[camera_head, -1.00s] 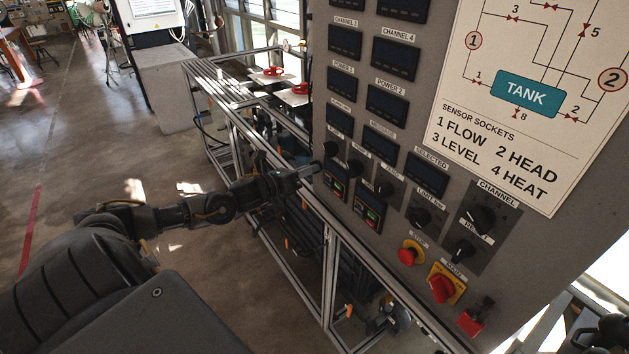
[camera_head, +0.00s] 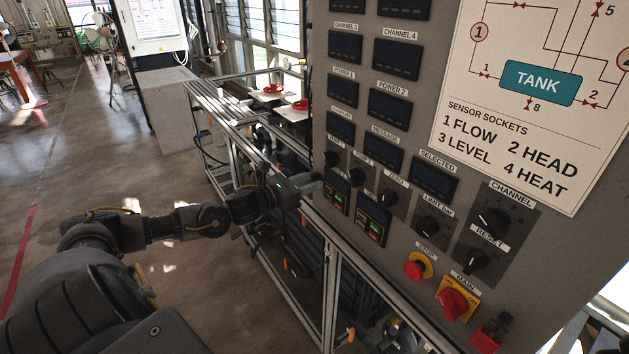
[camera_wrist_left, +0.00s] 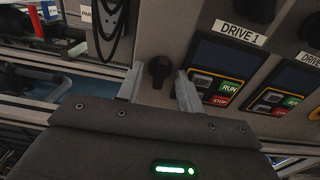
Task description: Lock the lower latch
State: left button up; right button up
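A small black latch knob (camera_wrist_left: 158,70) sits on the grey panel, left of the DRIVE 1 keypad, in the left wrist view. I take it to be the lower latch. My left gripper (camera_wrist_left: 158,88) is open, with one pale finger on each side of the knob. Small gaps show between the knob and the fingers; contact cannot be told. In the head view my left gripper (camera_head: 309,184) is at the panel's left edge, and the latch there is not clearly seen. My right gripper is not in view.
The grey control panel (camera_head: 400,185) carries displays, dials, a red stop button (camera_head: 415,269) and a red main switch (camera_head: 453,303). The DRIVE 1 keypad (camera_wrist_left: 218,75) is close right of the fingers. A metal frame (camera_head: 328,270) runs beneath my left arm. Open floor lies left.

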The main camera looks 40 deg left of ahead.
pick_arm(q)
jog(key=p+v, duration=0.2)
jog(key=v, duration=0.5)
jog(key=shift+p, duration=0.4)
jog(key=p+v, duration=0.1)
jog(key=v, duration=1)
jog(key=shift+p, duration=0.35)
